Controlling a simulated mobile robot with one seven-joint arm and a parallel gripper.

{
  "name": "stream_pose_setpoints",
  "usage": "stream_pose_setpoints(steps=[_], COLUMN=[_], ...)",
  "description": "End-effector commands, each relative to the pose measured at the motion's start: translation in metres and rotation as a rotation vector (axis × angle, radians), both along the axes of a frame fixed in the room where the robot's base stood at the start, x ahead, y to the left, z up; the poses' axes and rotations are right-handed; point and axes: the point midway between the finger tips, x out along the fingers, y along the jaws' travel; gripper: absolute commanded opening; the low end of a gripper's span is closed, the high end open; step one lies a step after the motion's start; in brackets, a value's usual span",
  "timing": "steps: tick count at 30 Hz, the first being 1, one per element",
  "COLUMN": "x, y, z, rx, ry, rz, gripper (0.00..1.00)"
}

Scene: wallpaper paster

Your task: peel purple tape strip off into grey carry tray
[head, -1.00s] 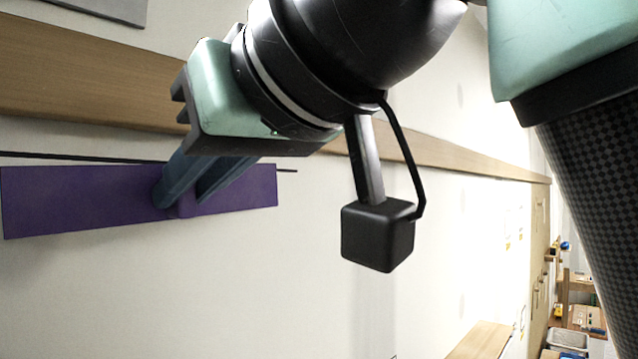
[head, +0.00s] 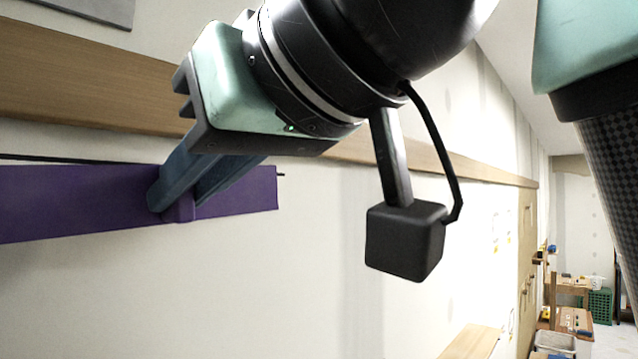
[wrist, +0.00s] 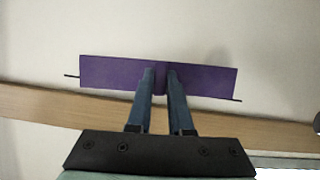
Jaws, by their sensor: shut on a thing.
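The purple tape strip (head: 85,200) is a long flat band in front of the pale wall at the left of the head view. Its left end is cut off by the frame edge. My gripper (head: 172,206) is shut on a raised fold near the strip's middle. The wrist view shows the strip (wrist: 112,75) running across, with my fingertips (wrist: 161,76) pinching it at the centre. I cannot tell whether the strip touches the wall. A light grey open container (head: 553,342) at the bottom right of the head view may be the grey carry tray; it is small and partly cut off.
A wooden rail (head: 85,85) runs along the wall above the strip. A thin dark line (head: 60,157) shows along the strip's upper edge. A wooden surface (head: 472,343) juts in at the bottom. Shelves and a green crate (head: 600,305) stand far right.

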Motion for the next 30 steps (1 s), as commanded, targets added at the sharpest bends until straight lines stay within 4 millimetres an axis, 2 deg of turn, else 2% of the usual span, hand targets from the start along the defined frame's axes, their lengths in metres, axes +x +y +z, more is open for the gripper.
stream_pose_setpoints(steps=[30], x=[-0.043], y=[-0.055], z=[0.000], rx=[0.001], ry=[-0.001], rz=[-0.001], gripper=[0.00])
